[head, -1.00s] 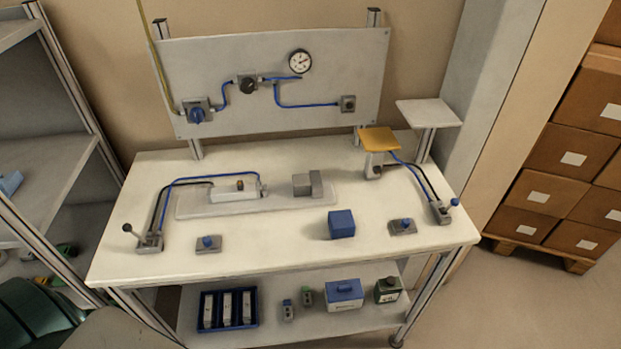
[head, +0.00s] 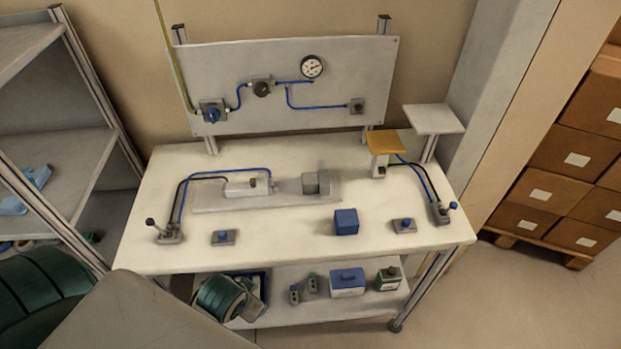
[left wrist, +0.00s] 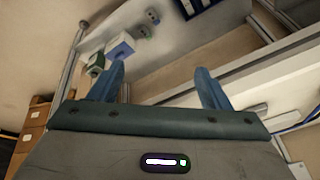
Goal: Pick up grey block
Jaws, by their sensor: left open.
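The grey block (head: 317,183) sits at the right part of a pale flat plate (head: 220,208) on the workbench, to the right of a light grey cylinder unit (head: 248,187). My left arm comes in at the lower left of the head view, low in front of the bench. Its teal wrist part covers much of the lower shelf's left side. In the left wrist view my left gripper (left wrist: 158,88) is open, with two blue fingers apart and nothing between them. It is well away from the grey block, which I cannot make out in that view. My right gripper does not show.
A blue cube (head: 346,221) stands in front of the block. A lever (head: 170,233) and a blue button (head: 222,237) are on the bench's left side. The bench's front edge lies between my arm and the tabletop. A yellow-topped stand (head: 384,142) is at right.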

